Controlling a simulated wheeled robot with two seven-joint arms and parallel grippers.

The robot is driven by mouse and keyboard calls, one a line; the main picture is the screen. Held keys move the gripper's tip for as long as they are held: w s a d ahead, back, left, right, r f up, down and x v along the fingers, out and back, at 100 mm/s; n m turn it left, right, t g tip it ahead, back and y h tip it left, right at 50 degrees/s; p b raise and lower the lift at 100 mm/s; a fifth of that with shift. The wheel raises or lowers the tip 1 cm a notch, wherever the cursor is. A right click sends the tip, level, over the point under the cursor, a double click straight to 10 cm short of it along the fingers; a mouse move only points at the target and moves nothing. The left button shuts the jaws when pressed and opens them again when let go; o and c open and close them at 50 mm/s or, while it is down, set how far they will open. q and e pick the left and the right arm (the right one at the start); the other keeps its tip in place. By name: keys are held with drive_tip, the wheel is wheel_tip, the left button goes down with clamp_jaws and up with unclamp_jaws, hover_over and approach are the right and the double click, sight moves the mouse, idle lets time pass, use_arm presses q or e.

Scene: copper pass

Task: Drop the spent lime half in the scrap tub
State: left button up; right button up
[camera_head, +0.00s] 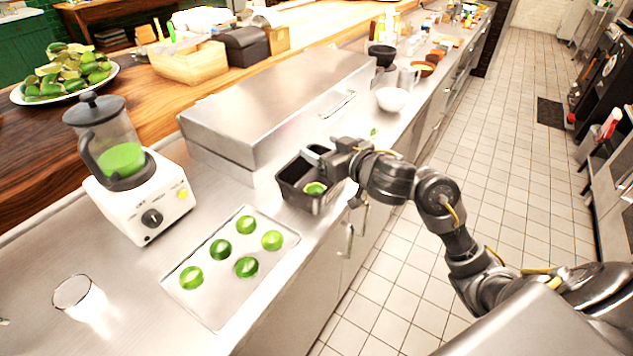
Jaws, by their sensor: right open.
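The black scrap tub (291,189) stands on the steel counter, near its front edge. A green lime half (315,188) shows inside the tub, toward its front right. My right gripper (316,158) is over the back part of the tub, reaching in from the right. It is open, with nothing seen between its fingers, and the lime half lies apart from it. The gripper and wrist hide part of the tub's back rim. My left gripper is not in view.
A metal tray (222,305) with several limes lies left of the tub. A large steel box (270,100) is behind the tub. A white bowl (393,99) stands beyond my wrist.

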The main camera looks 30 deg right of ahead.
drive_tip(key=p+v, duration=0.7)
drive_tip(key=v, duration=0.3)
drive_tip(key=shift+s, duration=0.25)
